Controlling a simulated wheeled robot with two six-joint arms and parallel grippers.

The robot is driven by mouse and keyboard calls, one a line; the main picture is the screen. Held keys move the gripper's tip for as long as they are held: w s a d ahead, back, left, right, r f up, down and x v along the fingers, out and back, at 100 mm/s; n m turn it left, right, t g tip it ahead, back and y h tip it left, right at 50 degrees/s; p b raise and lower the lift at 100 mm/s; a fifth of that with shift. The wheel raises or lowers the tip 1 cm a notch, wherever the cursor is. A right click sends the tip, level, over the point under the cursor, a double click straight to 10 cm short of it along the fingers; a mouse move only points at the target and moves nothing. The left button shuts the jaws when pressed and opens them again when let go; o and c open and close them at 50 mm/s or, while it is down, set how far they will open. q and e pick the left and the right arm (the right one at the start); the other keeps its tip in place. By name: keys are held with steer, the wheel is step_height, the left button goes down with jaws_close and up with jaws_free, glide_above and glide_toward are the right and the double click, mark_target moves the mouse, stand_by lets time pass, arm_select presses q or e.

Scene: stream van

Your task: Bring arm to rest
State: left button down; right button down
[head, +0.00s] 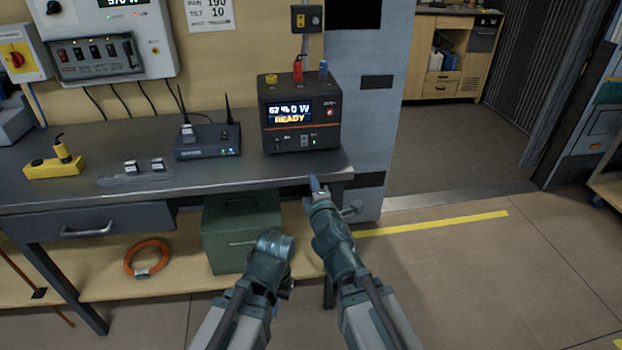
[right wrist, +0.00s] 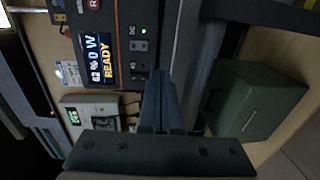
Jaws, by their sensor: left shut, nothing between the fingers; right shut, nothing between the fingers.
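My right gripper (head: 314,184) reaches up to the front edge of the grey workbench (head: 230,182), below and in front of the black power station (head: 300,118). In the right wrist view its fingers (right wrist: 160,98) are together with nothing between them, and the power station's lit READY screen (right wrist: 99,58) shows beside them. My left gripper (head: 285,288) is lower and further left, in front of the green box; it is mostly hidden behind its own wrist. It is shut and holds nothing that I can see.
The green box (head: 243,235) and an orange ring (head: 147,259) are on the lower shelf. A router (head: 207,141), a grey holder (head: 135,178) and a yellow device (head: 54,165) are on the bench. The floor (head: 480,270) at right is clear, with a yellow line (head: 440,224).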

arm_select(q)
steer(key=shift+s, duration=0.2)
arm_select(e)
steer(key=shift+s, duration=0.15)
